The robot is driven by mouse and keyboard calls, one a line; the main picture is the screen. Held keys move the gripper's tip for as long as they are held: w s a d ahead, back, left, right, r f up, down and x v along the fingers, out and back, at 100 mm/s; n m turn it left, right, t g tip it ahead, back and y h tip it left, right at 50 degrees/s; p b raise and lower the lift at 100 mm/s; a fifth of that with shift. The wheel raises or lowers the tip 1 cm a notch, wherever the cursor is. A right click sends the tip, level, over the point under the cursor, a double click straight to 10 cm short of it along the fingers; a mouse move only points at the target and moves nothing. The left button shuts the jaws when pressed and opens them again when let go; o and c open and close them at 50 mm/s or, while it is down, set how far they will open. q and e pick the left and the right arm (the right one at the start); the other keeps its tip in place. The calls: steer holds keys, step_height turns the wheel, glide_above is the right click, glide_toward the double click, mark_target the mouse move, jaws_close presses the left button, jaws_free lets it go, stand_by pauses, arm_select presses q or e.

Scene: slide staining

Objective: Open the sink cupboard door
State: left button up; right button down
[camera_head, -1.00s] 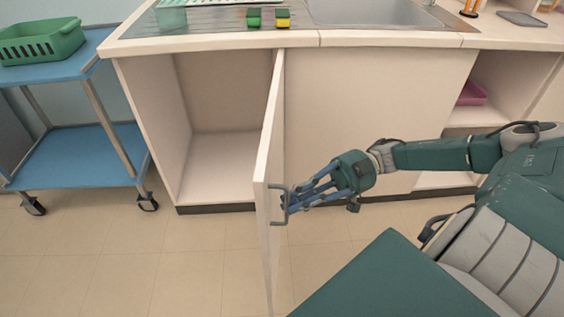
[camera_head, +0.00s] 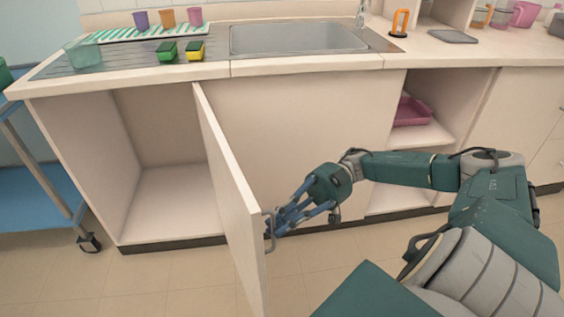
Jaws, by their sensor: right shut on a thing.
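The sink cupboard door (camera_head: 229,190) is a cream panel hinged at its far edge. It stands wide open, swung out toward me. The cupboard inside (camera_head: 165,150) is visible to the left of the door and looks empty. My right gripper (camera_head: 273,226) is shut on the grey door handle (camera_head: 268,240), near the door's free edge, on the door's right face. The fingers partly cover the handle. My left gripper is not in view.
The sink (camera_head: 297,38) and counter (camera_head: 330,63) are above. Cups, two sponges and a glass container (camera_head: 83,54) stand on the left. A blue trolley (camera_head: 35,205) is at the left edge. An open shelf with a pink tray (camera_head: 412,111) is right. Floor in front is tiled.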

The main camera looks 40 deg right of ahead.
steer(key=shift+w+d+r, duration=0.1)
steer(key=shift+w+r, duration=0.1)
steer(key=shift+w, duration=0.2)
steer(key=c, duration=1.9)
jaws_free()
steer(key=shift+o, duration=0.9)
steer(key=shift+w+f, duration=0.1)
steer(key=d, duration=1.2)
